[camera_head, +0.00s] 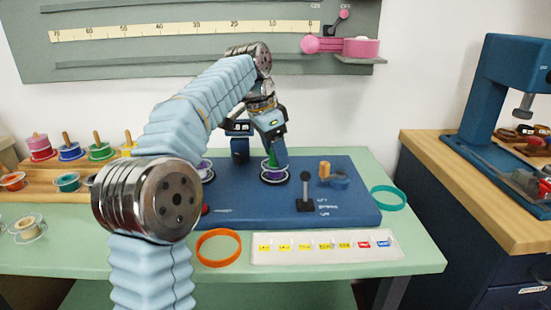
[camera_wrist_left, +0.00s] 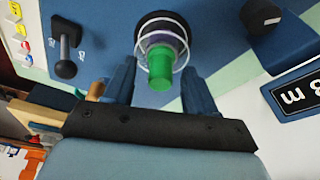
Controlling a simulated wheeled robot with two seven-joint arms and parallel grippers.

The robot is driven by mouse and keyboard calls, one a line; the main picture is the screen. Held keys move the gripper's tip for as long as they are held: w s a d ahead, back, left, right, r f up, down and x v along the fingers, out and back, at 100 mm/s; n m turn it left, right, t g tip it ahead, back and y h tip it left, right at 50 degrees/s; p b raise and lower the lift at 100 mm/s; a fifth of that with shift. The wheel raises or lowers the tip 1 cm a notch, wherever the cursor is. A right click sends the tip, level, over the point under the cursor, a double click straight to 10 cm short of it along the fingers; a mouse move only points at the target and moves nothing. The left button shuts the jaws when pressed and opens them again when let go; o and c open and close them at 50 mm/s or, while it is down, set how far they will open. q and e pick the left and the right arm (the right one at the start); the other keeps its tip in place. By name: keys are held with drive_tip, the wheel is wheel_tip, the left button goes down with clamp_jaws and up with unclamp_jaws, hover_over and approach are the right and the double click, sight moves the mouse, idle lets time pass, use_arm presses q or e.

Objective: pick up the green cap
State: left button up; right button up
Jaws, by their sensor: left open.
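The green cap (camera_head: 272,160) stands on top of a purple spool (camera_head: 271,172) with a pale clear rim, set on a dark round base on the blue board (camera_head: 240,200). In the left wrist view the green cap (camera_wrist_left: 160,72) lies between the two fingers of my left gripper (camera_wrist_left: 159,80), with space on both sides. In the head view my left gripper (camera_head: 262,152) points down over the spool. It is open and empty; one finger partly covers the cap. My right gripper is not in view.
A small black lever (camera_head: 305,190) and a wooden peg (camera_head: 324,169) stand right of the spool. Another spool (camera_head: 205,168) is to the left. An orange ring (camera_head: 218,247), a teal ring (camera_head: 388,198) and a white label strip (camera_head: 325,247) lie nearby. A rack (camera_head: 60,180) holds several spools.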

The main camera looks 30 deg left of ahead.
use_arm(q)
clamp_jaws()
drive_tip(key=shift+r, duration=0.8)
drive_tip(key=s+d+r, duration=0.9)
drive_tip(key=s+r, duration=0.1)
drive_tip(key=r, duration=0.1)
drive_tip(key=shift+s+r+b, duration=0.2)
drive_tip(key=shift+s+b, duration=0.05)
drive_tip(key=shift+b, duration=0.05)
